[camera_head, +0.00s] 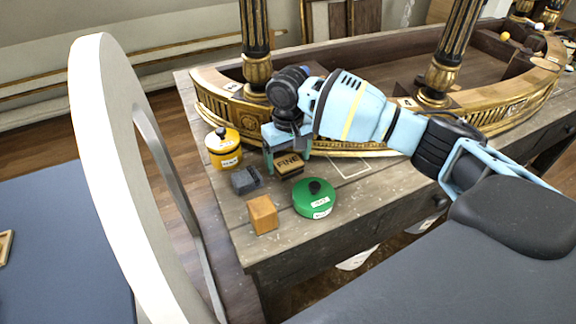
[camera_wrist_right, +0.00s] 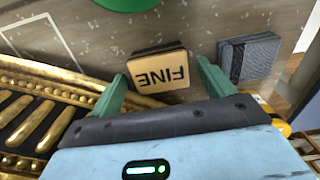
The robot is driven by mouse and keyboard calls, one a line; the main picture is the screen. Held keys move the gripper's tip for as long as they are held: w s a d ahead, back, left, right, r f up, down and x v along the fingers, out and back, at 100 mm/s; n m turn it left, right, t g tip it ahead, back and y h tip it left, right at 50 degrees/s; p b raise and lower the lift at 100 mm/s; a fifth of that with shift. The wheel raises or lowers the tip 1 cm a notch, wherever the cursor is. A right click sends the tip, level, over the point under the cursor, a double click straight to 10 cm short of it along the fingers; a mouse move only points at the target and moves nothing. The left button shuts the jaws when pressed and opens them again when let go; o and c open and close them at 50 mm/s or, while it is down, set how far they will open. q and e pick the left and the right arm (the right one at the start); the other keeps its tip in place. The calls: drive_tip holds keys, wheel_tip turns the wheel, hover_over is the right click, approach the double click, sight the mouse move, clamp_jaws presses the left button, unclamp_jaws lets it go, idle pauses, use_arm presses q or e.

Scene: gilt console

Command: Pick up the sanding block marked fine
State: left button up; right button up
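The sanding block marked FINE (camera_head: 289,164) lies on the wooden console top, with a tan labelled face and dark sides. In the right wrist view the block (camera_wrist_right: 160,72) sits ahead of and between the two green fingers, its label upside down. My right gripper (camera_head: 287,160) is open around or just above the block; I cannot tell whether the fingers touch it. The right gripper (camera_wrist_right: 160,85) also shows open in the wrist view. My left gripper is not in view.
A grey block (camera_head: 245,180) lies close left of the FINE block. A yellow tin (camera_head: 223,148), green tin (camera_head: 314,198) and orange-brown wooden block (camera_head: 263,214) stand nearby. The gilt console rail (camera_head: 225,110) and columns rise behind. A white rectangle outline (camera_head: 350,166) lies right.

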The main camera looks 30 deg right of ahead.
sight(288, 162)
drive_tip(key=c, duration=0.9)
wheel_tip(288, 162, up, 10)
drive_tip(key=shift+r+p, duration=0.1)
drive_tip(key=shift+p, duration=0.35)
drive_tip(key=o, duration=0.5)
drive_tip(key=shift+c, duration=0.2)
drive_tip(key=c, duration=0.3)
